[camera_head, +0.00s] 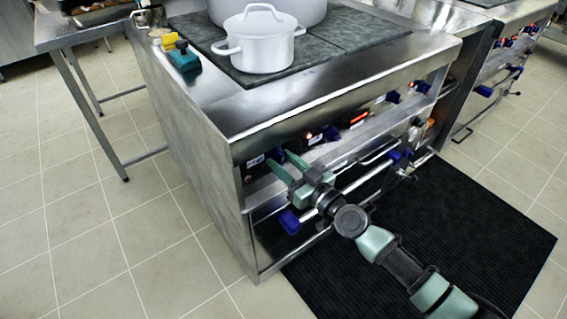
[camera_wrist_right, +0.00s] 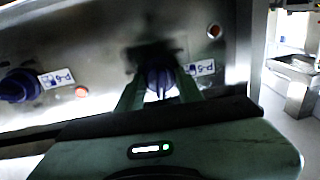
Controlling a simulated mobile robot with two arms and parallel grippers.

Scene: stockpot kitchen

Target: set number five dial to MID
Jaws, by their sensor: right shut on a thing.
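The number five dial is a dark blue knob (camera_wrist_right: 160,77) beside the tag P-5 (camera_wrist_right: 206,69) in the right wrist view. In the head view this dial (camera_head: 276,156) shows partly behind my fingers near the left end of the stove's front panel. My right gripper (camera_head: 284,166) reaches it from the front right. In the right wrist view the gripper's two green fingers (camera_wrist_right: 159,92) are shut on the dial, one on each side. The fingers hide part of the dial, and I cannot read its setting. My left gripper is not in view.
A blue knob (camera_wrist_right: 18,86) tagged P-6 sits farther along the panel. More knobs and lit indicators run rightward. A handrail (camera_head: 385,153) crosses below the panel. A lidded white pot (camera_head: 262,45) stands on the cooktop. A black mat (camera_head: 440,225) covers the floor in front.

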